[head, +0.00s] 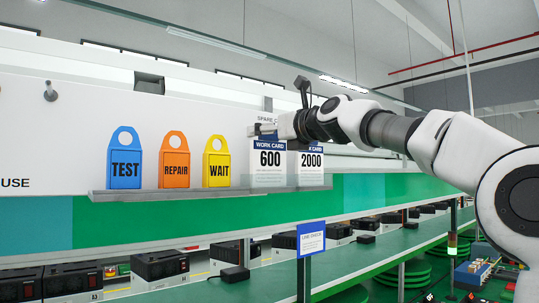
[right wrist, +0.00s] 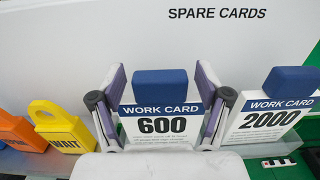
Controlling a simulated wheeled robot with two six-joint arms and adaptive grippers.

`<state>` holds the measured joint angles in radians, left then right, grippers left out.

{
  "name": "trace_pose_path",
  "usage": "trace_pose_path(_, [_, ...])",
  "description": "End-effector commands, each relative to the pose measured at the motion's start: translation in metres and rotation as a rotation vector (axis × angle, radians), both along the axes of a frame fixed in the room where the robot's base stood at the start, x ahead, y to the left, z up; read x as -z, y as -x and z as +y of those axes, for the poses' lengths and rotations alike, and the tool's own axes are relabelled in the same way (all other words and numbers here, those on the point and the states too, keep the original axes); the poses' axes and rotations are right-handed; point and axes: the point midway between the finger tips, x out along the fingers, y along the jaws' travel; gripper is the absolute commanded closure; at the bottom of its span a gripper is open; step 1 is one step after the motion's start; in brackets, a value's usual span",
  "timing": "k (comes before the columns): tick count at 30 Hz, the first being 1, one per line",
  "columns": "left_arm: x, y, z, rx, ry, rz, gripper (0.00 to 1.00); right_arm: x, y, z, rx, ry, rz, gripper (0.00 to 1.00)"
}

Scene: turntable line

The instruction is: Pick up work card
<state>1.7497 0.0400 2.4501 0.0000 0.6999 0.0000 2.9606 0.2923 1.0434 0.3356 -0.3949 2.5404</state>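The work card 600 (head: 269,165), white with a blue top, stands upright on the grey ledge beside a second work card, 2000 (head: 312,165). My right gripper (head: 265,130) is at the top of the 600 card, partly covering the tops of both cards. In the right wrist view, the fingers of my right gripper (right wrist: 160,85) stand open on either side of the 600 card (right wrist: 160,125), with its blue tab between them. Whether either finger touches the card's edge is unclear. The 2000 card (right wrist: 268,118) is just right of the fingers. My left gripper is out of view.
The ledge (head: 150,199) also holds a blue TEST tag (head: 125,170), an orange REPAIR tag (head: 174,170) and a yellow WAIT tag (head: 216,170). A white panel stands behind. Below runs a green line with black boxes (head: 160,264) and a blue sign (head: 311,239).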

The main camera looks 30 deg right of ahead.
Motion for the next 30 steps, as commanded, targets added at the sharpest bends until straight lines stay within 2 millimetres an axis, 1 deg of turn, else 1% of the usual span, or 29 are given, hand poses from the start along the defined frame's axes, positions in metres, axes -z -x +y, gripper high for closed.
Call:
trace_pose_path(1, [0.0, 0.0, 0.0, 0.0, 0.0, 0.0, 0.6, 0.0, 0.0, 0.0, 0.0, 0.0, 0.001, 0.51])
trace_pose_path(2, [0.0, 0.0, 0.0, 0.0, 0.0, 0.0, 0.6, 0.0, 0.0, 0.0, 0.0, 0.0, 0.001, 0.61])
trace_pose_path(3, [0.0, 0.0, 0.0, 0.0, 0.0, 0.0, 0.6, 0.0, 0.0, 0.0, 0.0, 0.0, 0.001, 0.75])
trace_pose_path(5, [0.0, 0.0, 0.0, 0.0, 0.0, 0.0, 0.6, 0.0, 0.0, 0.0, 0.0, 0.0, 0.001, 0.97])
trace_pose_path(6, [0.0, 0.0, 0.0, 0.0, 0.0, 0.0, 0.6, 0.001, 0.0, 0.0, 0.0, 0.0, 0.001, 1.0])
trace_pose_path(14, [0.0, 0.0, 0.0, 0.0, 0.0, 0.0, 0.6, 0.0, 0.0, 0.0, 0.0, 0.0, 0.001, 1.0])
trace_pose_path(17, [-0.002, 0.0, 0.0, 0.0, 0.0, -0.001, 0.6, -0.005, 0.0, 0.0, -0.001, 0.0, 0.001, 1.0])
trace_pose_path(20, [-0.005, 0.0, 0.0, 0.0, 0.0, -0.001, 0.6, -0.015, -0.001, 0.0, 0.0, 0.002, 0.0, 1.0])
trace_pose_path(24, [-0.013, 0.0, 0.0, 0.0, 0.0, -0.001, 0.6, -0.039, 0.0, 0.0, 0.001, 0.002, -0.002, 1.0])
trace_pose_path(26, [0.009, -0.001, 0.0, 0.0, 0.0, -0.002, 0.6, -0.029, 0.011, 0.004, -0.001, 0.003, -0.003, 1.0])
trace_pose_path(28, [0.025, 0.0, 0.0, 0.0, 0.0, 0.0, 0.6, -0.028, 0.026, 0.008, 0.0, 0.003, -0.004, 1.0])
trace_pose_path(30, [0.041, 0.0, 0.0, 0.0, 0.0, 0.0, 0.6, -0.028, 0.036, 0.011, 0.0, 0.003, -0.004, 1.0])
